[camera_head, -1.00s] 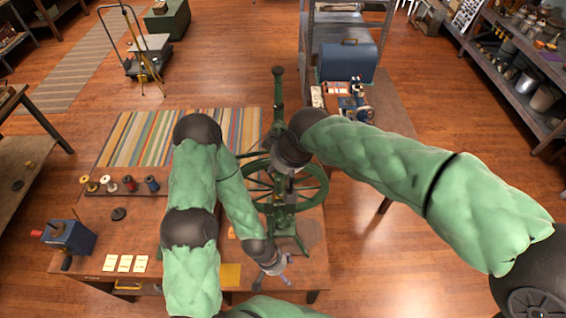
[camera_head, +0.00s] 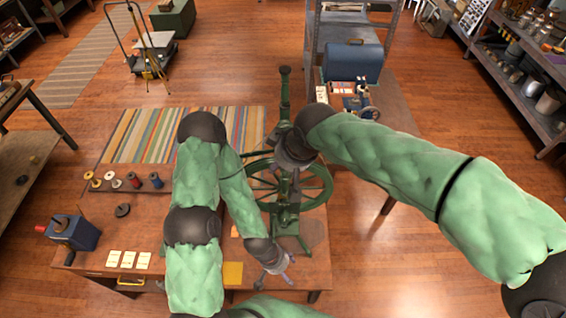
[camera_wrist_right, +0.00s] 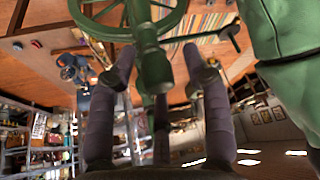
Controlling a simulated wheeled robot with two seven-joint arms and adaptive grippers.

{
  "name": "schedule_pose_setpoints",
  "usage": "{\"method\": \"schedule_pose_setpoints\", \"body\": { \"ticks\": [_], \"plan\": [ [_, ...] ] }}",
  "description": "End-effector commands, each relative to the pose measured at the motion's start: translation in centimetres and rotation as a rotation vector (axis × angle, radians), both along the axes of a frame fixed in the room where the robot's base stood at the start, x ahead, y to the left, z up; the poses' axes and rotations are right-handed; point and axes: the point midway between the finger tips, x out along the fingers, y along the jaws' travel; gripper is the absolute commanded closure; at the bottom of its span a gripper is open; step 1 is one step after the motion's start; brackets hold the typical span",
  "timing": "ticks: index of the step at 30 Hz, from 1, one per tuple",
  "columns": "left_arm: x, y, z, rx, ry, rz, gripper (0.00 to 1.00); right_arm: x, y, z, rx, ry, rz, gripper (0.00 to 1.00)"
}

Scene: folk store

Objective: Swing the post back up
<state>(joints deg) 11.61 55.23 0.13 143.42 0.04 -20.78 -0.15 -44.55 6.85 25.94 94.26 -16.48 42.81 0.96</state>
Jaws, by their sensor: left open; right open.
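A green wheel machine stands on the wooden table, with a spoked wheel (camera_head: 318,186) and a green turned post (camera_head: 285,90) that shows beyond my right arm in the head view. My right gripper (camera_head: 294,163) is at the machine, with its fingertips largely hidden by my wrist. In the right wrist view the open fingers (camera_wrist_right: 160,68) stand on both sides of a green turned part (camera_wrist_right: 148,38) with a rounded end; I cannot tell whether they touch it. My left gripper (camera_head: 284,270) is open and empty near the table's front edge, below the machine's base.
A blue case (camera_head: 352,62) and a small machine (camera_head: 360,100) stand beyond.

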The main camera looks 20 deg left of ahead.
Motion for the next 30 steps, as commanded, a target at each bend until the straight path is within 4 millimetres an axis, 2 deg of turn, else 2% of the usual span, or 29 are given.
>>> {"method": "schedule_pose_setpoints", "body": {
  "ticks": [9, 15, 21, 30],
  "plan": [
    [0.0, 0.0, 0.0, 0.000, 0.000, 0.000, 0.27, -1.7, -2.0, 5.8, 0.005, -0.005, 0.001, 0.51],
    [0.0, 0.0, 0.0, 0.000, 0.000, 0.000, 0.27, -2.5, -3.0, 8.5, 0.004, -0.003, 0.001, 0.51],
    [0.0, 0.0, 0.0, 0.000, 0.000, 0.000, 0.27, -2.9, -3.4, 9.6, 0.002, 0.000, 0.002, 0.51],
    [0.0, 0.0, 0.0, 0.000, 0.000, 0.000, 0.27, -3.0, -3.4, 9.7, 0.002, 0.000, 0.002, 0.51]
  ]
}}
